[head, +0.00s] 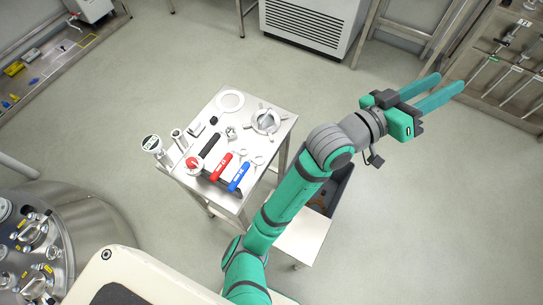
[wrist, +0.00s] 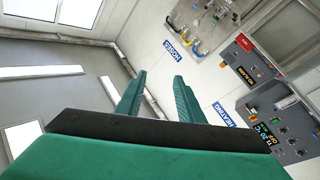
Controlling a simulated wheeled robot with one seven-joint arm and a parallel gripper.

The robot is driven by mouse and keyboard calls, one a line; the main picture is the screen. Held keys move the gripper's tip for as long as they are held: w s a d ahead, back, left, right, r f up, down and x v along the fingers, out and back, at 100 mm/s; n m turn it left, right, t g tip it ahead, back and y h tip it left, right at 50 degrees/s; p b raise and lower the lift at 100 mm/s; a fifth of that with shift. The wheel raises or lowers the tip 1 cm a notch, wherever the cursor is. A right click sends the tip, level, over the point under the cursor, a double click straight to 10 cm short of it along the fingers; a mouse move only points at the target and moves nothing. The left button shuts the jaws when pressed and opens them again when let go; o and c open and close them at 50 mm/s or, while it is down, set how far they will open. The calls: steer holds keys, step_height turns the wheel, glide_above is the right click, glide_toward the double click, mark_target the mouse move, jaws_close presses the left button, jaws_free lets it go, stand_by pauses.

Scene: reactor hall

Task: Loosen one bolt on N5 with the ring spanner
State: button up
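My gripper (head: 450,82) is open and empty, raised over the floor at the upper right of the head view. Its two green fingers also show apart in the wrist view (wrist: 160,80), with nothing between them. A steel vessel top (head: 70,232) with several fittings and clamps is at the lower left of the head view, far from my gripper. I cannot tell which fitting is N5 or make out its bolts. Long thin metal tools (head: 487,71) are on a rack at the right edge, near my gripper. I cannot tell whether the ring spanner is among them.
A small white table (head: 217,108) in the middle holds rings, fittings and red and blue handled tools. A dark bin (head: 341,189) is beside it, partly behind my arm. A bench (head: 62,56) is at upper left. The wrist view shows hoses (wrist: 205,32) and a heating panel (wrist: 283,125).

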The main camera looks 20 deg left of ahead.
steer(key=m+g, duration=0.1)
steer(key=n+g+y, duration=0.2)
steer(key=g+y, duration=1.1)
steer(key=g, duration=0.2)
glide_above(239, 174)
step_height(239, 174, down, 26)
steer(key=shift+d+r, duration=0.15)
steer(key=shift+s+f, duration=0.1)
steer(key=shift+f, duration=4.4)
jaws_close()
